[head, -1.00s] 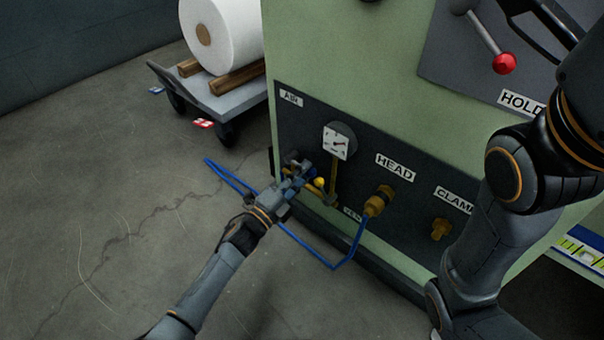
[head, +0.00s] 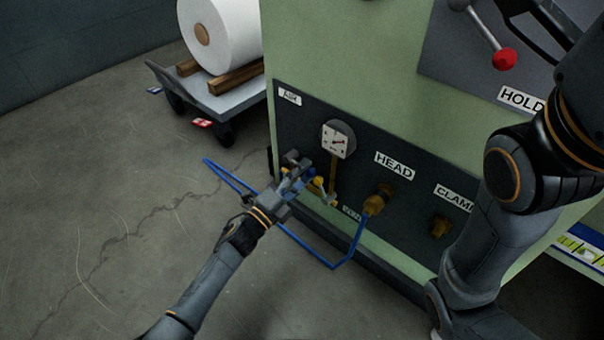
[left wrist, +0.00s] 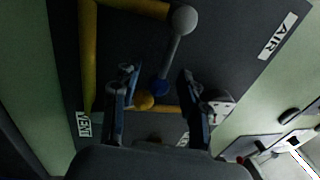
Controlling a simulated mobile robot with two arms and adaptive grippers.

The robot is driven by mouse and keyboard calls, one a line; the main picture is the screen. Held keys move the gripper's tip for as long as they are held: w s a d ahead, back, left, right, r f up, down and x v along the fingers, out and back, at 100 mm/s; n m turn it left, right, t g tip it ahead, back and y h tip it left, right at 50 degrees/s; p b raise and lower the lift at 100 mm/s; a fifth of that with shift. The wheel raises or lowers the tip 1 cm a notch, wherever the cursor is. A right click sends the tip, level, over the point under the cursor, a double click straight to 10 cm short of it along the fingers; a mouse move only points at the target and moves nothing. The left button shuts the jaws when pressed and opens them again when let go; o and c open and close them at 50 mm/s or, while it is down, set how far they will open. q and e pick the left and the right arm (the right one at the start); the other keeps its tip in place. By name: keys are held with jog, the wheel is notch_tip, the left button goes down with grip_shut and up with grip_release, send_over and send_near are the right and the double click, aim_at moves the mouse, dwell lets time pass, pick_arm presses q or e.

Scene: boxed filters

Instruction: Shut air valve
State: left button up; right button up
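My left gripper (head: 300,176) is at the dark panel, below the AIR label (head: 290,97). In the left wrist view my left gripper (left wrist: 160,72) is open, its fingers on either side of the lever end with gaps showing. I cannot tell whether a finger touches it. My right gripper is out of view; only my right arm shows.
A pressure gauge (head: 338,140) sits above yellow piping. A blue hose (head: 318,256) runs from the HEAD fitting (head: 376,201) to the floor. The CLAMP fitting (head: 441,228) is farther right. A cart (head: 238,93) with a white roll stands behind.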

pick_arm(q)
jog(key=shift+a, duration=0.1)
jog(key=v, duration=1.2)
jog(key=shift+r, duration=0.1)
